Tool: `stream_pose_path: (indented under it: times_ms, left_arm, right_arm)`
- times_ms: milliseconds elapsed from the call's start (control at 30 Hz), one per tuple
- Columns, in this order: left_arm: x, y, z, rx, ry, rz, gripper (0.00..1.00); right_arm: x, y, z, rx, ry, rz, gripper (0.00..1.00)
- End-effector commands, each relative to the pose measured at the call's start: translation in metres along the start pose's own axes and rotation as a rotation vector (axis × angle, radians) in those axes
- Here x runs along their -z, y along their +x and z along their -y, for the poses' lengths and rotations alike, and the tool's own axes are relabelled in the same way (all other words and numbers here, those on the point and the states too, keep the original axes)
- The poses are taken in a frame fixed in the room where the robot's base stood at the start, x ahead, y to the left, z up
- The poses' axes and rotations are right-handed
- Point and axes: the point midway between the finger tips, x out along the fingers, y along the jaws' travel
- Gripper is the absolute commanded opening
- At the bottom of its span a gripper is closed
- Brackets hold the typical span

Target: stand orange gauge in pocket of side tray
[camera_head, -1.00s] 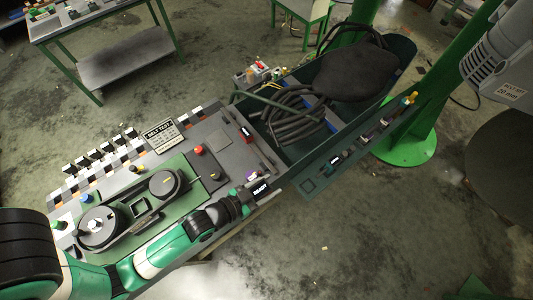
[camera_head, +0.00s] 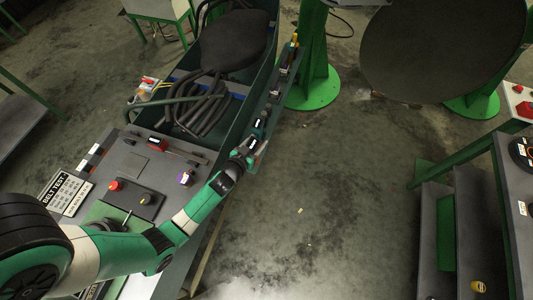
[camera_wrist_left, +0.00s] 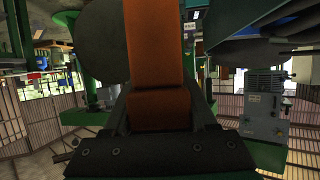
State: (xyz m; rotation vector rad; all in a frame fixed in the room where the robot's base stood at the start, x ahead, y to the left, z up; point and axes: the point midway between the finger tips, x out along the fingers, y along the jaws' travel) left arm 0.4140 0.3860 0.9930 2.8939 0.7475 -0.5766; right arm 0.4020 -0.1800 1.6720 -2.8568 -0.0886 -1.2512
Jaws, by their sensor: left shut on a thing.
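My left gripper (camera_head: 250,152) is over the near end of the dark green side tray (camera_head: 256,167), a narrow strip along the right side of the large green bin. In the left wrist view the orange gauge (camera_wrist_left: 158,60) is a flat orange block, upright in the picture, with its lower end between the jaws. The gripper is shut on it. In the head view I cannot make out the gauge at the gripper; the pocket below is largely hidden by the gripper. My right gripper is not in view.
Several small tools (camera_head: 285,65) stand along the side tray beyond the gripper. The green bin (camera_head: 262,62) holds a coiled black hose (camera_head: 200,108). A grey bench panel (camera_head: 140,160) with a red button lies left of my arm. Open floor is to the right.

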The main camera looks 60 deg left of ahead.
Motion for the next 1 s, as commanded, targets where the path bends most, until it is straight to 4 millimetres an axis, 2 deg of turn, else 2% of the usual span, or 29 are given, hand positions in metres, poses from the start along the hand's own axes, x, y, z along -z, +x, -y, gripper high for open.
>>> stream_pose_path:
  times_ms: [33,100,200,300,833,1000]
  left_arm:
    - [-0.022,0.022,0.016,0.035,-0.015,-0.006,0.00]
    - [-0.033,0.038,0.034,0.074,-0.031,-0.005,0.00]
    - [-0.042,0.053,0.054,0.112,-0.047,-0.005,0.00]
    - [-0.045,0.059,0.064,0.132,-0.056,-0.006,0.00]
    - [-0.044,0.059,0.067,0.137,-0.061,-0.008,0.00]
    - [-0.051,0.062,0.067,0.137,-0.060,-0.007,0.00]
  right_arm:
    - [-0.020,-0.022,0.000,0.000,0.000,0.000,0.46]
    - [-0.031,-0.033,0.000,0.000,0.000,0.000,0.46]
    - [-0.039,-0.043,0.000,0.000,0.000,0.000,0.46]
    - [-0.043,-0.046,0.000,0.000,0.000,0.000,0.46]
    - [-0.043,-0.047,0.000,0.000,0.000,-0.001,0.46]
    - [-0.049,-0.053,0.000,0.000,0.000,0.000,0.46]
